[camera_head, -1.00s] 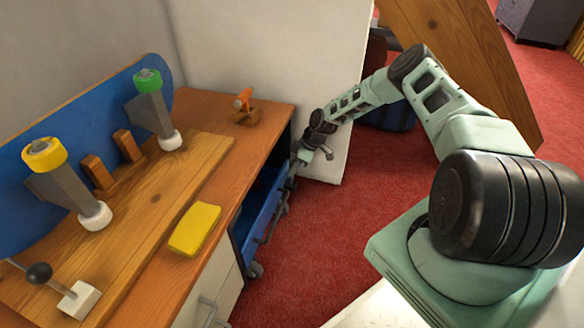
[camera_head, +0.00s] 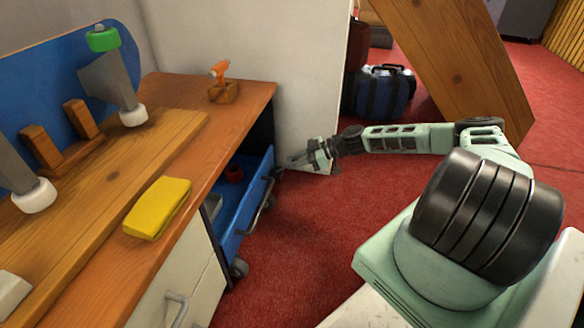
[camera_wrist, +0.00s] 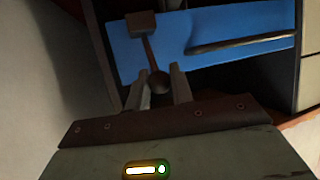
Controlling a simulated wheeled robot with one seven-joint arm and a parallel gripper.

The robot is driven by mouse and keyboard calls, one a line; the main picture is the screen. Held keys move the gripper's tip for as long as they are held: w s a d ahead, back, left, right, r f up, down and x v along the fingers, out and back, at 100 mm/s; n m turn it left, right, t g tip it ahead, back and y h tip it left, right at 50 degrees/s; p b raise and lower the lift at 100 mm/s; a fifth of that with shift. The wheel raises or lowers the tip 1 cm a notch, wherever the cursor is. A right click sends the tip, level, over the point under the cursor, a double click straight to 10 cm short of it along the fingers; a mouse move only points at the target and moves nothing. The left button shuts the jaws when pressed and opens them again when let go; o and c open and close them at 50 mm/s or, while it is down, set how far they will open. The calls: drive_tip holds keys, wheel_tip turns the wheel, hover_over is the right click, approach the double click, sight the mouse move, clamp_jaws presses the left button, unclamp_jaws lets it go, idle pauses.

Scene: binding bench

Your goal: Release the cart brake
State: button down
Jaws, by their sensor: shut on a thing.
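The blue cart (camera_head: 246,219) stands under the near side of the bench, its bar handle (camera_head: 258,209) and a caster showing. In the wrist view its blue front panel (camera_wrist: 215,28) carries the brake lever, a dark rod (camera_wrist: 148,47) with a round knob (camera_wrist: 159,83), running from a brown block (camera_wrist: 141,25). My gripper (camera_head: 291,161) is at the cart's far front corner. In the wrist view my gripper (camera_wrist: 160,77) has its two fingers on either side of the knob, shut on it. The lever is too small to make out clearly in the head view.
The cart's bar handle also crosses the wrist view (camera_wrist: 238,43) right of the lever. The bench top (camera_head: 200,150) holds a yellow block (camera_head: 157,207) and an orange-handled tool (camera_head: 222,84). A white panel (camera_head: 300,90) stands behind my gripper. Red floor (camera_head: 310,240) is clear before the cart.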

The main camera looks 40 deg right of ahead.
drive_tip(key=shift+s+d+f+t+b, duration=0.1)
drive_tip(key=shift+d+f+t+b, duration=0.1)
drive_tip(key=shift+t+b, duration=0.15)
drive_tip(key=c, duration=1.3)
unclamp_jaws()
drive_tip(key=shift+a, duration=0.1)
drive_tip(key=shift+o, duration=0.2)
drive_tip(key=p+v, duration=0.6)
drive_tip(key=v, duration=1.1)
drive_tip(key=shift+d+p, duration=0.35)
drive_tip(key=shift+p, duration=0.05)
drive_tip(key=shift+f, duration=0.1)
